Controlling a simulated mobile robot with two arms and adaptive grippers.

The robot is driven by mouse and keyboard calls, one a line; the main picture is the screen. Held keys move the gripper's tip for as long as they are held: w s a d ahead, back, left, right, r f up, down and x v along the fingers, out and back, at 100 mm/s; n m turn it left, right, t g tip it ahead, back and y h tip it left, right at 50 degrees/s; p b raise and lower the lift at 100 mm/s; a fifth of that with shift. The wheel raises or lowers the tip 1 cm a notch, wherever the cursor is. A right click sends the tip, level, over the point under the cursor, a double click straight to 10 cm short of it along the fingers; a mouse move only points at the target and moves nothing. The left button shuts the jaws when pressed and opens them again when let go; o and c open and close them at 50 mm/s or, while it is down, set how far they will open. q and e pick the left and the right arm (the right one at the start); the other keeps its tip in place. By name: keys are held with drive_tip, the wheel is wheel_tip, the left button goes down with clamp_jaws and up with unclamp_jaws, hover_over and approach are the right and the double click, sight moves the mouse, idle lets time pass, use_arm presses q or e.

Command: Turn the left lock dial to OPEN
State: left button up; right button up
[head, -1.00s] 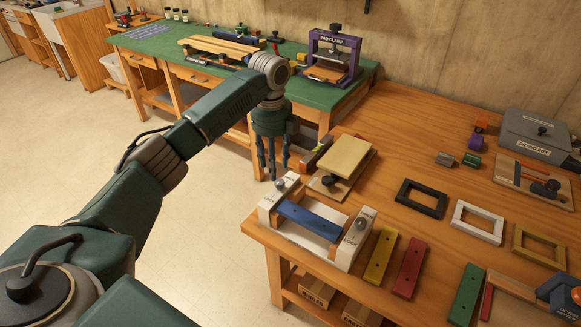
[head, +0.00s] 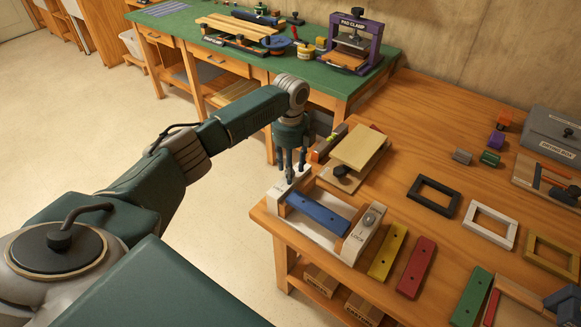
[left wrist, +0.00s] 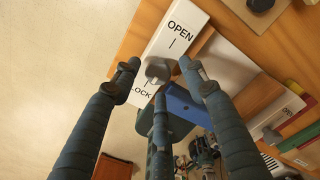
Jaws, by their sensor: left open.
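The left lock dial is a grey knob (left wrist: 157,70) on a white block (left wrist: 176,38) printed OPEN at one end and LOCK at the other. I cannot tell exactly where the knob points. My left gripper (left wrist: 158,80) is open, its three fingers spread around the knob; contact is not clear. In the head view my left gripper (head: 291,176) is at the white left block (head: 275,194) and its fingers largely hide the knob. A blue bar (head: 318,214) spans from this block to the right block, which carries the right dial (head: 369,218). My right gripper is not seen.
A wooden clamp board (head: 358,148) stands close behind the dials. Yellow (head: 387,251) and red (head: 416,267) bars lie right of them, with black (head: 434,196) and white (head: 490,225) frames beyond. The table's left edge is close to the left block.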

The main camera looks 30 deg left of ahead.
use_arm(q)
drive_tip(key=shift+f, duration=0.2)
drive_tip(key=shift+c, duration=0.5)
clamp_jaws()
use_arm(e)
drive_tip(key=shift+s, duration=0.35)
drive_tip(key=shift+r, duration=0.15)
